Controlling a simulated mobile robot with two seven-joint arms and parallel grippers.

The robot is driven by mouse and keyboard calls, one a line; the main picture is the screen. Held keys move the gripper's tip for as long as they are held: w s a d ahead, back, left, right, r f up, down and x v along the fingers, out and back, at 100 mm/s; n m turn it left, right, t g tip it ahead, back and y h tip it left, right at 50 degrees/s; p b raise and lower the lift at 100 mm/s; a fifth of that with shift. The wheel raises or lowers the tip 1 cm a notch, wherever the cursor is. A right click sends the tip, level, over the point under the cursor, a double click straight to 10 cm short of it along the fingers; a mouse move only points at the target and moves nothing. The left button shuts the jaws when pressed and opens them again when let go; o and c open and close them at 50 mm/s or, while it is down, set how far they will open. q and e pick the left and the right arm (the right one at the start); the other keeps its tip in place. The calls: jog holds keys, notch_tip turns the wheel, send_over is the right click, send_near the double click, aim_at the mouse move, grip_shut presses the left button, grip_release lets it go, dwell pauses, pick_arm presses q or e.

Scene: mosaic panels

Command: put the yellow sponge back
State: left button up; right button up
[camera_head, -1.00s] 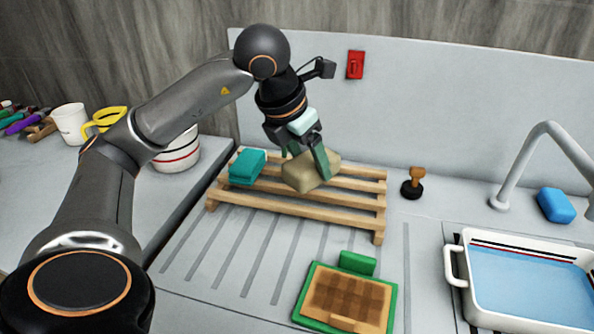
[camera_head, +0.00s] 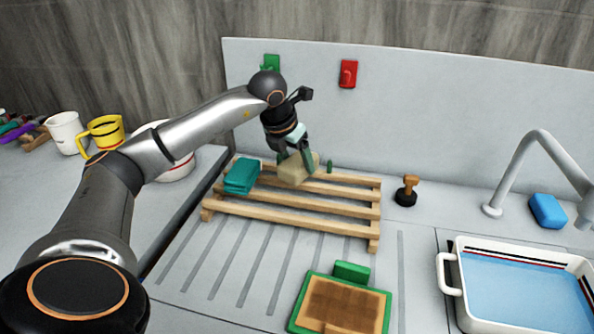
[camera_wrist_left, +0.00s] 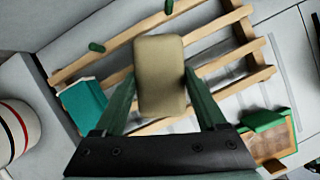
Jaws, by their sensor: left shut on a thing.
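The yellow sponge, a dull beige-yellow block (camera_head: 292,172), is between the fingers of my left gripper (camera_head: 296,163). The gripper is shut on it. In the left wrist view the sponge (camera_wrist_left: 160,75) is gripped by its sides, with its long side pointing away from the palm. It is at the back part of the slatted wooden rack (camera_head: 300,206), left of the rack's middle; I cannot tell whether it touches the slats. A teal sponge (camera_head: 241,177) lies on the rack just left of it. My right gripper is not in view.
Small green pegs (camera_wrist_left: 97,46) stand at the rack's back. A green-framed brown board (camera_head: 340,305) lies in front. A black-based stamp-like stopper (camera_head: 406,192), a blue sponge (camera_head: 548,211) and a water-filled basin (camera_head: 450,275) are right. A striped pot (camera_head: 180,172) stands left.

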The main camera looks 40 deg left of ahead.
pick_arm(q)
jog(key=shift+w+a+f, duration=0.1)
jog(key=shift+w+f, duration=0.05)
jog(key=shift+f, duration=0.1)
jog(key=f, duration=0.3)
jog(key=shift+w+a+f+p, duration=0.1)
jog(key=shift+w+a+p, duration=0.15)
jog(key=shift+p, duration=0.05)
jog(key=shift+f, duration=0.3)
jog(key=shift+f+b, duration=0.45)
jog(key=shift+f, duration=0.1)
jog(key=o, duration=1.1)
jog(key=shift+r, duration=0.1)
jog(key=shift+o, duration=0.2)
